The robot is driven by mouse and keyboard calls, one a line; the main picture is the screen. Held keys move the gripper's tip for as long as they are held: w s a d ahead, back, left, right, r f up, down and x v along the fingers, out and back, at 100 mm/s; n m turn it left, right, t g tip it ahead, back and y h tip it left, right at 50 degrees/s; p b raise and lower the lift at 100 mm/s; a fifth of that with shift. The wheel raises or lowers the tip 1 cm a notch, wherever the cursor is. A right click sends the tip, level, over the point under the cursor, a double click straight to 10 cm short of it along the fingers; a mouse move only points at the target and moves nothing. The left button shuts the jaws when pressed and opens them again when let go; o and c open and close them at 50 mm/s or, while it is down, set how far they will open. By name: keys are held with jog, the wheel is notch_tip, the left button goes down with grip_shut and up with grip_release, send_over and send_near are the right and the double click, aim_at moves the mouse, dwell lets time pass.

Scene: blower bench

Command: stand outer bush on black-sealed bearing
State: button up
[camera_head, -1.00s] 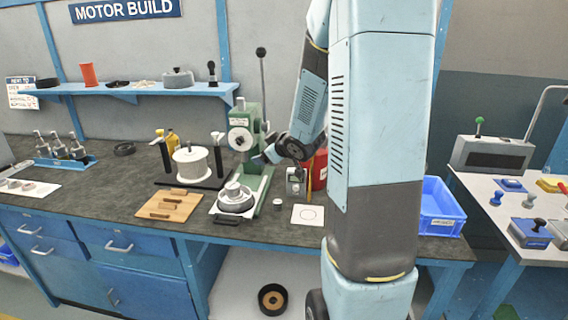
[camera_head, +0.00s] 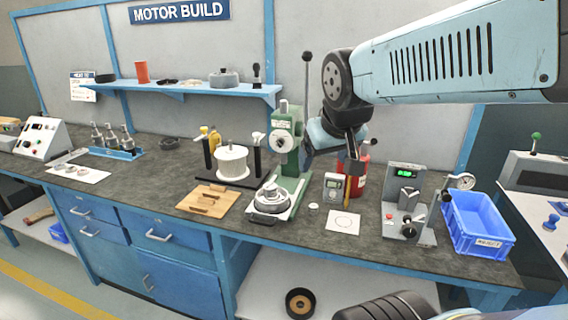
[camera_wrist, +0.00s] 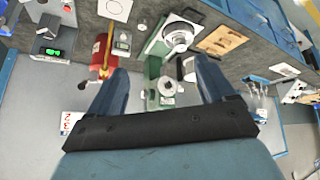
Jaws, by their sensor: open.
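I cannot tell for certain which part is the outer bush or which is the black-sealed bearing. A small pale ring (camera_head: 313,206) lies on the bench between the press and the paper with a circle; it also shows in the wrist view (camera_wrist: 141,27). Several small ring-like parts (camera_head: 66,167) lie on a white sheet at the far left, too small to identify. My gripper (camera_head: 335,152) is above the back of the bench, right of the green press. In the wrist view (camera_wrist: 160,66) its two blue fingers are wide apart with nothing held between them.
A green press (camera_head: 286,150) holds a grey stepped housing (camera_head: 271,198) on its base. A handheld meter (camera_head: 334,186) and red cylinder (camera_head: 361,180) stand close by. A gauge fixture (camera_head: 408,215), blue bin (camera_head: 478,226), wooden board (camera_head: 207,200) and white spool (camera_head: 232,163) also occupy the bench.

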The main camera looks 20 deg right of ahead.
jog(key=shift+g+y, duration=0.5)
jog(key=s, duration=0.1)
jog(key=s+a, duration=0.1)
jog(key=s, duration=0.1)
jog(key=s+a, duration=0.1)
jog(key=s, duration=0.1)
jog(key=shift+a+r, duration=0.1)
dwell(0.5)
